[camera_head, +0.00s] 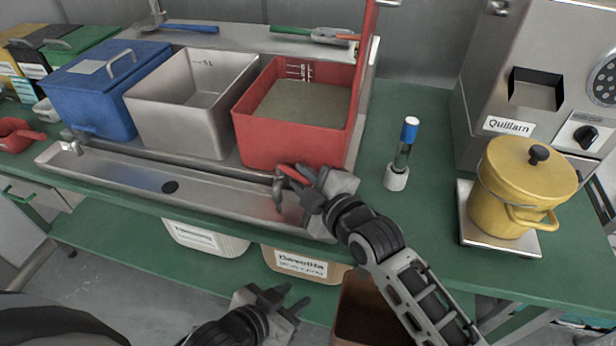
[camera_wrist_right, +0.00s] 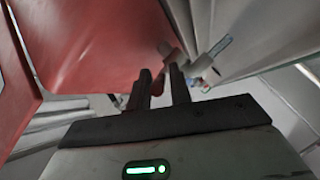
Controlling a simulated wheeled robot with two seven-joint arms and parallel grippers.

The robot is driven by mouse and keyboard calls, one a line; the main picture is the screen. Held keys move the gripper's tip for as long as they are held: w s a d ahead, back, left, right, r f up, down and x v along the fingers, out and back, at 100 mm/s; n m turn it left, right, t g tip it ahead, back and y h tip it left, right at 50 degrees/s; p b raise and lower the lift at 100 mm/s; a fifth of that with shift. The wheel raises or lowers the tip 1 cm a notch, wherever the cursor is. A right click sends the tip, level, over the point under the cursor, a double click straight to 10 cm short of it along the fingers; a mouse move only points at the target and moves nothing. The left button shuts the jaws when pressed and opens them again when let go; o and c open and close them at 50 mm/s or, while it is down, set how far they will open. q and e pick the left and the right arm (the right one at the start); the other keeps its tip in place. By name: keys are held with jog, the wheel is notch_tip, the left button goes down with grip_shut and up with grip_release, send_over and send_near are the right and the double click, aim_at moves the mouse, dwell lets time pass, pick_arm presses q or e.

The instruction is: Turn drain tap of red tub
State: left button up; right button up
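The red tub (camera_head: 290,140) stands on the steel stand and holds a grey-brown filling. It fills the upper left of the right wrist view (camera_wrist_right: 95,40). A metal drain tap (camera_head: 278,190) with a red lever hangs at its lower front. My right gripper (camera_head: 297,180) is at this tap, its fingers a little apart. In the right wrist view, a reddish tap part (camera_wrist_right: 170,52) lies just beyond the fingertips; whether they grip it, I cannot tell. My left gripper (camera_head: 280,295) is open and empty, low in front of the bench.
A grey tub (camera_head: 190,110) and a blue tub (camera_head: 90,105) stand left of the red one, above a steel trough (camera_head: 130,175). A blue-capped vial (camera_head: 408,140), a yellow pot (camera_head: 520,190) and a grinder (camera_head: 540,60) are right. Crates sit below the bench top.

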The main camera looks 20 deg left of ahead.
jog(key=shift+s+d, duration=0.1)
jog(key=shift+d, duration=0.05)
jog(key=v, duration=1.5)
jog(key=shift+s+d, duration=0.2)
jog(key=shift+d, duration=0.1)
jog(key=shift+r, duration=0.1)
